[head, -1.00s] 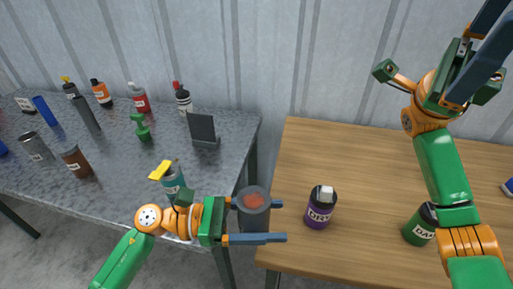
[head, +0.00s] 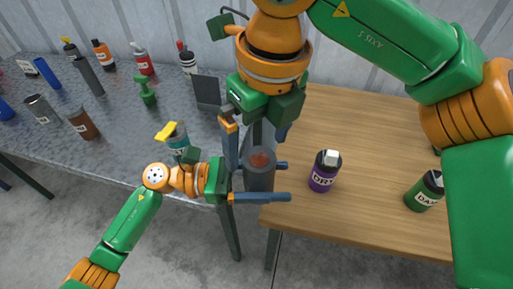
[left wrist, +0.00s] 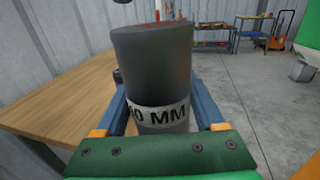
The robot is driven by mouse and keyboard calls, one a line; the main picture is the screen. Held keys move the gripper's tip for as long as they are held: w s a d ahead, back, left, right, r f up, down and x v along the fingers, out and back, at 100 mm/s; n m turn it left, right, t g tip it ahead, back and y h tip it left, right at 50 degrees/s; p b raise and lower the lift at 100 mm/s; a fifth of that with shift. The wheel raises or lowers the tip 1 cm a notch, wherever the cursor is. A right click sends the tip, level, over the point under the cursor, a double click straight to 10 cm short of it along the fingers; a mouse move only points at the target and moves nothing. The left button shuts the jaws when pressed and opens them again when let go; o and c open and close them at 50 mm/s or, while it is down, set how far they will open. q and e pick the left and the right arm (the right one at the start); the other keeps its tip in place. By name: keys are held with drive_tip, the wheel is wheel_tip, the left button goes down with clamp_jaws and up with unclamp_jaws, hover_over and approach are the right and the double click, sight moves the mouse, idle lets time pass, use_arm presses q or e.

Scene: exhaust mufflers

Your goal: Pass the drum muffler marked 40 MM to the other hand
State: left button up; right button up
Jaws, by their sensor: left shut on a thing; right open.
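The drum muffler (head: 260,178) is a dark grey cylinder with a reddish top face. It stands roughly upright in my left gripper (head: 288,181), which is shut on it, at the gap between the two tables. The left wrist view shows the muffler (left wrist: 152,72) close up, with a white band reading "0 MM"; the band's left part is turned out of sight. My right gripper (head: 257,146) is open, fingers pointing down, just above and behind the muffler in the head view. Whether it touches the muffler, I cannot tell.
A purple bottle (head: 325,171) and a green can (head: 425,191) stand on the wooden table (head: 355,130). My right arm covers the upper right.

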sight(255, 159)
drive_tip(key=f, duration=0.5)
drive_tip(key=shift+w+a+f, duration=0.1)
drive_tip(key=shift+w+a, duration=0.15)
drive_tip(key=shift+a, duration=0.05)
